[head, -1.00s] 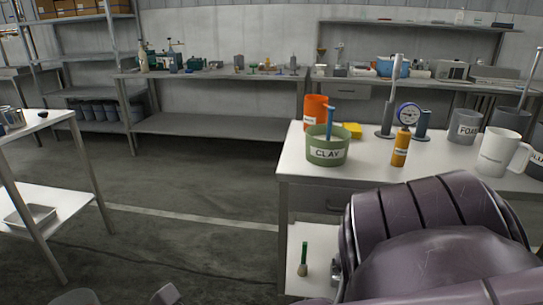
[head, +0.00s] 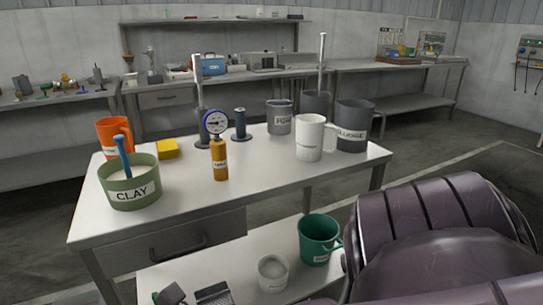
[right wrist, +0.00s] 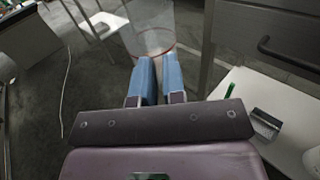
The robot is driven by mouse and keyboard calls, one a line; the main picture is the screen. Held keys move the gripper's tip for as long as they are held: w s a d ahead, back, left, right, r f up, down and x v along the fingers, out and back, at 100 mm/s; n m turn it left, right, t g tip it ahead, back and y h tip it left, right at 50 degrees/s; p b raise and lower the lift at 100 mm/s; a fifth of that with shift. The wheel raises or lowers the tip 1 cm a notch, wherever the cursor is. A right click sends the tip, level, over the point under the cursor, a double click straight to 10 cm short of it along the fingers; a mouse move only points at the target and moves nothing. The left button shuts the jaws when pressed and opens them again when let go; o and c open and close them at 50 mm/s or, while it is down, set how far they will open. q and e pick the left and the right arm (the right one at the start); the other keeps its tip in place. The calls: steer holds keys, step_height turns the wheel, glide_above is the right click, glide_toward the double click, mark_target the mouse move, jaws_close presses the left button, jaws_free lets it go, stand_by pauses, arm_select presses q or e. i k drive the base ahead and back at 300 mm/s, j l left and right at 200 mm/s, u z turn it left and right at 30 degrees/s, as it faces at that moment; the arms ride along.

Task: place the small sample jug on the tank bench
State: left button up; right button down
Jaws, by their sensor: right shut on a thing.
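In the right wrist view my right gripper (right wrist: 157,64) has its blue fingers shut on a clear jug (right wrist: 150,30) with a red line round it. The jug is over the dark floor, beside the bench; its far part is cut off by the frame's top. In the head view the white-topped tank bench (head: 270,182) stands ahead, and the held jug is not visible there. My right arm fills the lower right of that view. My left gripper is in neither view.
On the bench stand a green CLAY tub (head: 130,188), orange jug (head: 113,132), yellow block (head: 167,149), orange bottle (head: 219,160), white jug (head: 309,137) and grey SLUDGE tank (head: 354,125). The top's front middle is bare. A green jug (head: 318,240) stands on the lower shelf.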

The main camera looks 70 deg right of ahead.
mark_target(252, 153)
steer(key=z, duration=1.25)
